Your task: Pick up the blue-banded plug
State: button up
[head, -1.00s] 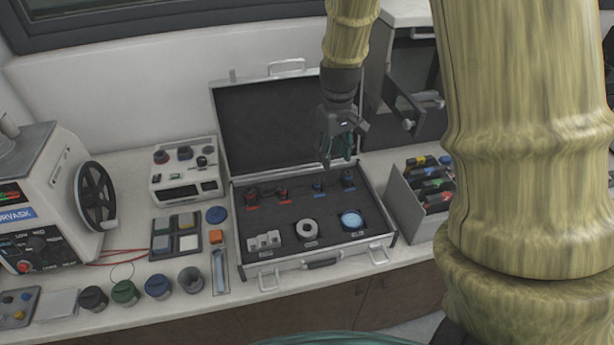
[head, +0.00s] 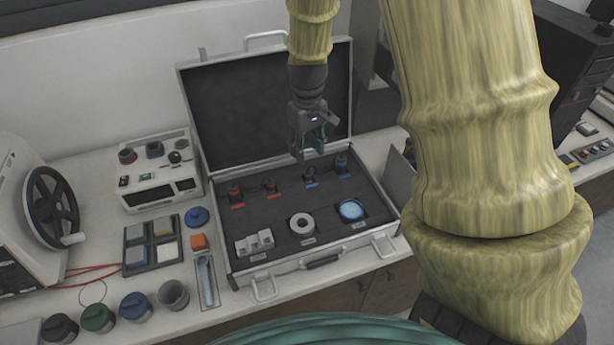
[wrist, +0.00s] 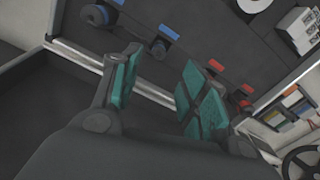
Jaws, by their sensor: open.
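Two small dark plugs with blue tags stand in the open case's foam: the left plug (head: 309,174) and the right plug (head: 341,163). I cannot tell a blue band on either plug's body. In the wrist view, one blue-tagged plug (wrist: 158,47) shows just beyond and between my fingertips, and the other (wrist: 97,15) lies further left. My gripper (head: 309,150) is open and empty, with teal finger pads. It hangs near the case's hinge side, just behind the left blue-tagged plug in the head view. The wrist view also shows my gripper (wrist: 158,68), apart from both plugs.
Two red-tagged plugs (head: 235,193) (head: 270,186) stand left in the same row. A white ring (head: 301,224), a blue disc (head: 351,210) and pale blocks (head: 254,243) sit nearer the front. The raised case lid (head: 262,105) stands close behind my gripper.

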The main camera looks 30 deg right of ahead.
aim_at(309, 170)
notch_tip(309, 170, down, 3)
jog(key=shift+w, duration=0.1)
jog(key=shift+s+d+f+p, duration=0.1)
jog(key=shift+f+p, duration=0.5)
jog(key=shift+f, duration=0.25)
jog(key=shift+s+d+f+p, duration=0.1)
jog(key=shift+f+p, duration=0.5)
jog(key=shift+f, duration=0.25)
jog(key=shift+f+p, duration=0.3)
jog(key=shift+f, duration=0.95)
jog(key=shift+a, duration=0.1)
grip_shut()
